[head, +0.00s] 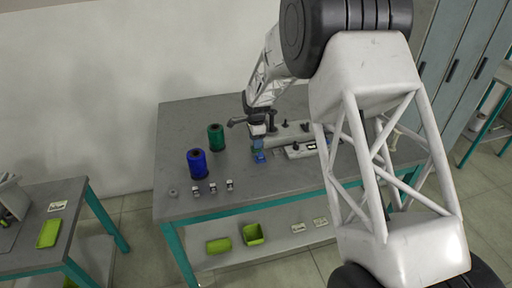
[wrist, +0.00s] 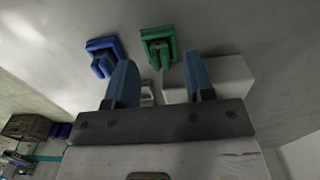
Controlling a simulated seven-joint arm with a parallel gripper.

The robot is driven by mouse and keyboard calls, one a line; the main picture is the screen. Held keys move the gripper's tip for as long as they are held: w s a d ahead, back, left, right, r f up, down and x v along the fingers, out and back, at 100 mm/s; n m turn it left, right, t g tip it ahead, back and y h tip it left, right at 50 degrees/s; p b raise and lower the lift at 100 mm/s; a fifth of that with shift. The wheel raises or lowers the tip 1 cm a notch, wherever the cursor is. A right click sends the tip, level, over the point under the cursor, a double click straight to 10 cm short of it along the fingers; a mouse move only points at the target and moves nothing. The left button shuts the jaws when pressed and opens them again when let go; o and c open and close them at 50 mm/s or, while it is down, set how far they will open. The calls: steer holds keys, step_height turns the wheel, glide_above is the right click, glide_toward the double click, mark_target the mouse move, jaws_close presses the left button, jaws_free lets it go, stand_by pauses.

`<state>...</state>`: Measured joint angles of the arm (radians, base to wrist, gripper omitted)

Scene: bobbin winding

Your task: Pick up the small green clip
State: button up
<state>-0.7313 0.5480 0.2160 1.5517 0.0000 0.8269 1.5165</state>
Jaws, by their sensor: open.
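The small green clip (wrist: 158,46) shows in the wrist view, with a square base and a raised part. It lies on the grey surface just beyond my fingertips, roughly in line with the gap between them. My gripper (wrist: 160,62) is open, with its two blue fingers apart and no clip between them. A similar blue clip (wrist: 103,56) lies to the left of the green one, beyond the left finger. In the head view my gripper (head: 258,147) is low over the worktable, and I cannot make out the green clip there.
A pale block (wrist: 225,78) lies behind the right finger. On the worktable (head: 180,115) stand a green spool (head: 216,138) and a blue spool (head: 197,164), left of my gripper. A grey fixture (head: 300,150) is to the right.

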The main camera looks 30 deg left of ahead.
steer(key=shift+f, duration=0.75)
jaws_close()
